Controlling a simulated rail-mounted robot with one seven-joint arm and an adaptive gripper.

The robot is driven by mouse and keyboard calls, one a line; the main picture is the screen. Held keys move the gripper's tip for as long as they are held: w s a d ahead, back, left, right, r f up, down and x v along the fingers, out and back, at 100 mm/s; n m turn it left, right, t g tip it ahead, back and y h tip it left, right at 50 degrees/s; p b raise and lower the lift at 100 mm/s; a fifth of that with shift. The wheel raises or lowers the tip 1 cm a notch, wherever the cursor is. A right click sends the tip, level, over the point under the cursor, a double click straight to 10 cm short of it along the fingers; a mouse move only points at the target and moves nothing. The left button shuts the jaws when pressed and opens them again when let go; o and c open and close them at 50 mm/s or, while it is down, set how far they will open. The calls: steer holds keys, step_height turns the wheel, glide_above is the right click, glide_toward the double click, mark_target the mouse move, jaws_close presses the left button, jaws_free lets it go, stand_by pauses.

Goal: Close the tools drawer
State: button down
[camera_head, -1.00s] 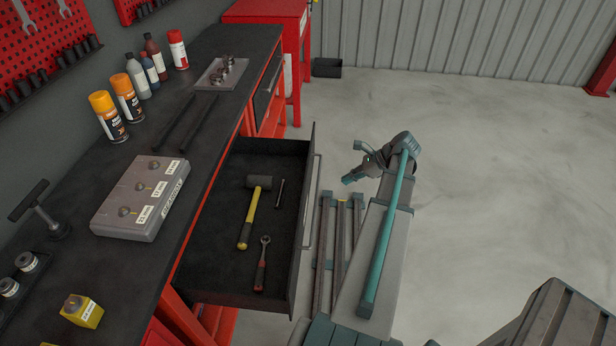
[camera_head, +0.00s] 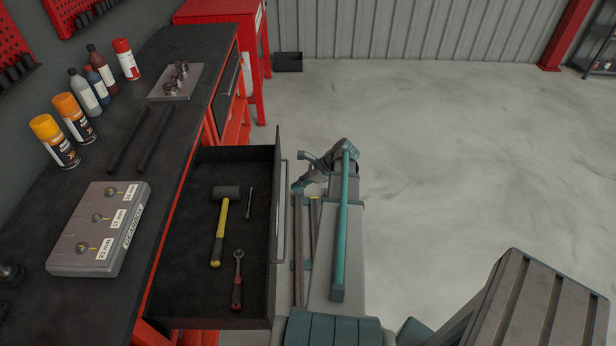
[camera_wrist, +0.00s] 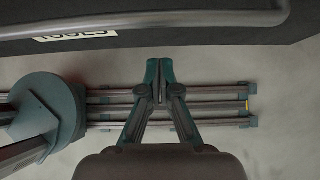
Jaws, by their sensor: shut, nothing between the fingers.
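The tools drawer (camera_head: 165,287) is pulled out from the workbench. A mallet with a yellow handle (camera_head: 219,232), a ratchet with a red handle (camera_head: 237,280) and a small dark tool (camera_head: 249,203) lie inside it. Its bar handle (camera_head: 284,215) runs along the outer face. In the wrist view the handle (camera_wrist: 150,19) and a label reading TOOLS (camera_wrist: 75,36) cross the top. My gripper (camera_head: 297,187) is beside the drawer's outer face, near the far end of the handle. In the wrist view my gripper (camera_wrist: 160,65) is shut and empty, pointing towards the drawer front, apart from it.
The workbench top (camera_head: 185,110) holds a grey socket block (camera_head: 85,255), spray cans, bottles and a small tray (camera_head: 172,92). A red stand (camera_head: 262,50) and a dark bin (camera_head: 288,62) are farther back. The floor to the right (camera_head: 450,160) is clear.

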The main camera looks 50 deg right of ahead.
steer(key=shift+w+a+f+p, duration=0.15)
steer(key=shift+w+a+p, duration=0.15)
steer(key=shift+w+a, duration=0.5)
steer(key=shift+w+a+f+p, duration=0.1)
steer(key=shift+w+a+p, duration=0.2)
steer(key=shift+w+a, duration=0.5)
steer(key=shift+w+d, duration=0.1)
steer(key=shift+w, duration=0.05)
